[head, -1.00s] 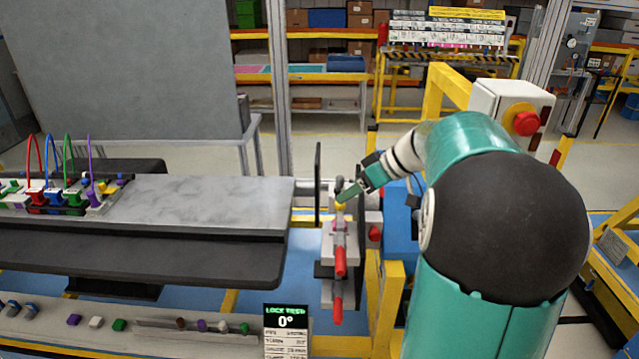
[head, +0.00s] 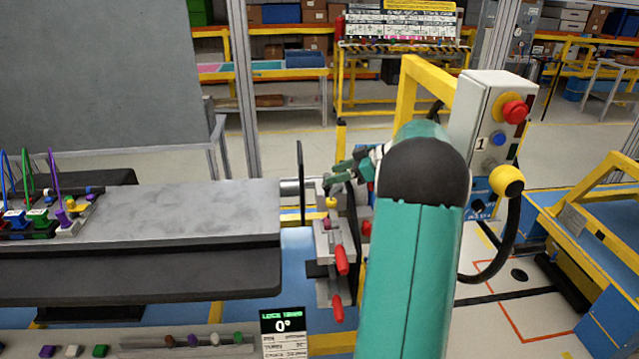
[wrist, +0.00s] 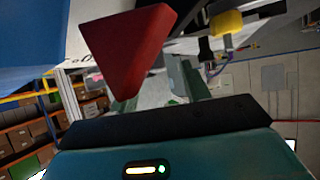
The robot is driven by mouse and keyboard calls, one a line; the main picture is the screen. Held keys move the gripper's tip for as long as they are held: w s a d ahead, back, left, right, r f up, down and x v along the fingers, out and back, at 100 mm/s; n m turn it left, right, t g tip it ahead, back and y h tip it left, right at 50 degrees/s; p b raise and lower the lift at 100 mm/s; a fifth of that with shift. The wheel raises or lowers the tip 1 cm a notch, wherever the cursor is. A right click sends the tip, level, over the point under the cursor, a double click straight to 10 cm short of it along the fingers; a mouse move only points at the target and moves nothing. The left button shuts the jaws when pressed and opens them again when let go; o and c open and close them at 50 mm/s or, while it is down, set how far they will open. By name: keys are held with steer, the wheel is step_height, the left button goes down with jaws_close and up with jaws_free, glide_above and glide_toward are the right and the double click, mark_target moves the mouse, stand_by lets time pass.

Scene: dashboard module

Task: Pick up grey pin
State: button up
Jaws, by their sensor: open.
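I cannot single out the grey pin for certain. A small pale grey pin (head: 213,338) lies in the front tray among other coloured pins, far from my gripper, and a grey metal rod (head: 293,187) joins the bench end and the clamp fixture. My gripper (head: 343,170) is open at the top of the clamp fixture (head: 336,240), just above its yellow knob (head: 331,203). Whether it touches anything there is unclear. In the wrist view, the green fingers (wrist: 186,82) show beyond the dark palm, with a large red wedge-shaped part (wrist: 128,45) close in front and a yellow part (wrist: 226,24) beyond.
The grey bench (head: 180,210) fills the left, with a thin dark plate (head: 300,183) standing at its end. Red handles (head: 341,261) jut from the fixture. A control box (head: 490,120) with a red button stands on the right beside a yellow frame.

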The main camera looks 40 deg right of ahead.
mark_target(328, 174)
steer(key=shift+x, duration=2.75)
steer(key=shift+w+d+r, duration=0.15)
steer(key=shift+w, duration=0.05)
jaws_close()
